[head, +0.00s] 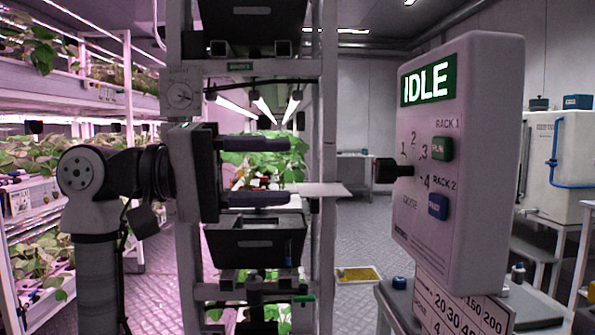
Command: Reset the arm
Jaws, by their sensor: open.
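My gripper (286,171) is at the middle left of the head view and points right. Its two dark fingers are apart, one above the other. No object shows held between them; green leaves show through the gap. My arm comes up from the lower left and bends at the elbow towards the gripper. A control box (470,110) stands to the right with a gap between it and the fingertips. Its screen (428,79) reads IDLE. A black knob (392,170) sticks out of its face towards my gripper, among the numbers 1 to 4.
A green button (442,148) and a blue button (438,207) are on the box. A rack with dark trays (255,240) stands behind my gripper. Planted shelves (60,80) fill the left.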

